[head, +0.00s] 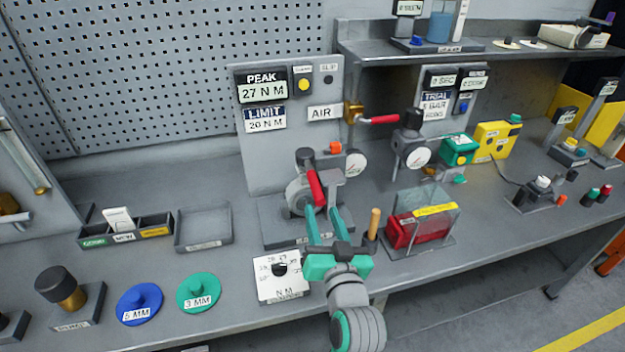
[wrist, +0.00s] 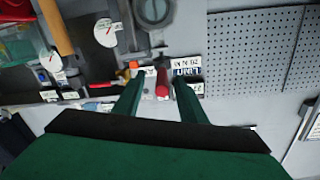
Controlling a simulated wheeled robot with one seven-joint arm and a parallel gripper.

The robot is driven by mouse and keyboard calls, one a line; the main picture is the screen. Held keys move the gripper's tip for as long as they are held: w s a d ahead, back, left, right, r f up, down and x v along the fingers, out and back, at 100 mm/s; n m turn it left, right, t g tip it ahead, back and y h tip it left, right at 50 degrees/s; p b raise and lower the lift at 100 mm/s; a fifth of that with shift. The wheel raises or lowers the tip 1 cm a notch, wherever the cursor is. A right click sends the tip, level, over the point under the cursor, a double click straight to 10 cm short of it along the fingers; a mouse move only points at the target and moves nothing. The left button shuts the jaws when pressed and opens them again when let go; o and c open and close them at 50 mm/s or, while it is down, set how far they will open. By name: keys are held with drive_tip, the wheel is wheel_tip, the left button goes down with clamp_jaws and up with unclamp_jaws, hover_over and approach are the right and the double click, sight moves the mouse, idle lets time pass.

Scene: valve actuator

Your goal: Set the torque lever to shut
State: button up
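A red lever (head: 316,188) sits on the grey valve actuator (head: 298,200) in front of the upright panel; it slants down toward the front. My gripper (head: 322,210) is open, its two teal fingers reaching toward the lever's lower end. In the wrist view the red lever (wrist: 162,83) shows between the fingertips (wrist: 158,78), with a gap on each side; contact is not visible. The panel (head: 290,150) reads PEAK 27 N M and LIMIT 20 N M. No open or shut mark on the lever is legible.
A wooden-handled tool (head: 374,224) stands close right of my gripper, beside a clear guard over a red block (head: 402,232). A white N M dial card (head: 282,275) lies to the left. A second red handle (head: 380,120) is on the AIR line. Blue (head: 140,303) and green (head: 198,292) discs lie front left.

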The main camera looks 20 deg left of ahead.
sight(313, 179)
drive_tip(key=shift+w+a+r+n, duration=0.15)
drive_tip(key=shift+r, duration=0.3)
drive_tip(key=shift+w+a+r+n, duration=0.1)
drive_tip(key=shift+a+r+n, duration=0.05)
drive_tip(key=shift+r, duration=0.25)
drive_tip(key=shift+w+r, duration=0.1)
drive_tip(key=shift+w, duration=0.45)
drive_tip(key=x, duration=0.8)
drive_tip(key=shift+s+a+r, duration=0.1)
drive_tip(key=shift+s+a, duration=0.1)
drive_tip(key=shift+a, duration=0.1)
drive_tip(key=shift+x, duration=0.85)
drive_tip(key=shift+d, duration=0.1)
drive_tip(key=shift+w, duration=0.1)
clamp_jaws()
